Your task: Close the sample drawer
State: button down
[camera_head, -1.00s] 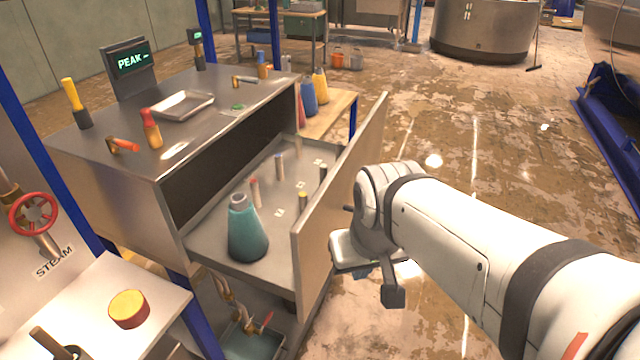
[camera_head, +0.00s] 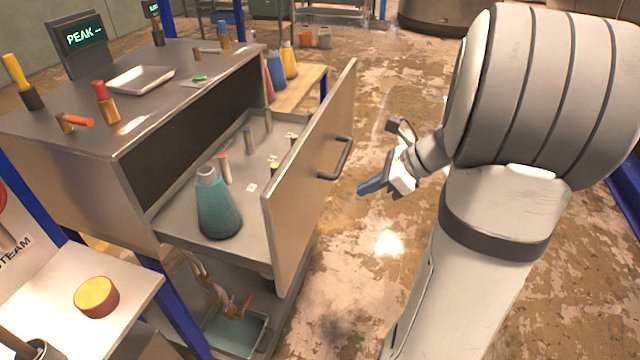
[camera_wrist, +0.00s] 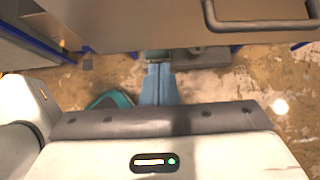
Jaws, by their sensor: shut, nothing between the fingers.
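The sample drawer (camera_head: 312,170) is pulled out of the metal cabinet (camera_head: 135,175). Its front panel has a dark bar handle (camera_head: 338,163), which also shows at the upper right of the wrist view (camera_wrist: 262,24). A teal flask (camera_head: 217,208) and several small vials (camera_head: 249,140) stand upright inside the drawer. My gripper (camera_head: 362,188) is in front of the panel, right of and a little below the handle, apart from it. Its blue fingers are together and empty, and they point at the drawer front. They also show in the wrist view (camera_wrist: 158,78).
A white side table (camera_head: 60,290) with a red-yellow puck (camera_head: 96,296) stands at the lower left. A teal basin (camera_head: 236,335) is below the drawer. The floor (camera_head: 390,110) right of the drawer is clear.

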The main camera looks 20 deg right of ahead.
aim_at(308, 204)
jog(key=shift+w+a+r+x, duration=0.2)
jog(key=shift+a+r+x, duration=0.15)
jog(key=shift+x, duration=1.75)
jog(key=shift+w+a+r+x, duration=0.25)
jog(key=shift+r+x, duration=0.1)
jog(key=shift+x, duration=1.75)
jog(key=shift+w+a+r+x, duration=0.15)
jog(key=shift+a+r+x, duration=0.2)
jog(key=shift+x, duration=1.75)
jog(key=shift+w, duration=0.15)
